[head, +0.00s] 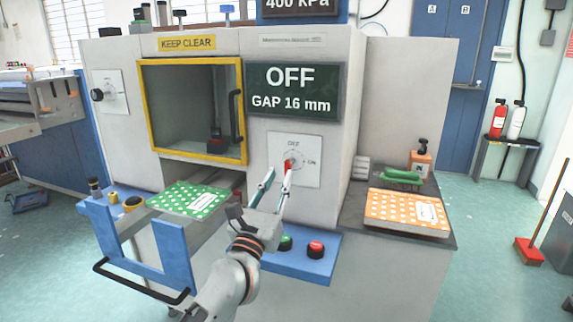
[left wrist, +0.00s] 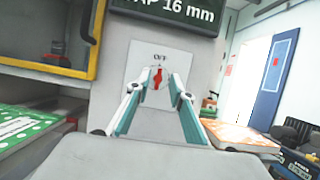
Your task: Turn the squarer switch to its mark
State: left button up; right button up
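A red rotary switch (head: 290,165) sits on a white square plate (head: 309,178) with OFF above it and ON to its right. No label reading squarer is legible. In the left wrist view the red knob (left wrist: 157,78) stands upright, pointing towards OFF. My left gripper (head: 280,170) is at the plate. Its fingers are open, one on each side of the knob, with gaps visible in the left wrist view (left wrist: 158,80). Contact with the knob cannot be told. The display (head: 292,91) reads OFF, GAP 16 mm. My right gripper is out of view.
A second, black rotary switch (head: 97,94) is at the machine's far left. A yellow-framed window (head: 149,110) is left of the display. Green (head: 286,243) and red (head: 316,249) buttons sit below on a blue panel. A dotted orange pad (head: 390,213) lies on the right shelf.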

aim_at(286, 164)
pick_arm(q)
jog(key=x, duration=0.5)
jog(key=shift+w+b, duration=0.1)
jog(key=shift+b, duration=0.25)
jog(key=shift+x, duration=0.75)
jog(key=shift+r, duration=0.1)
grip_shut()
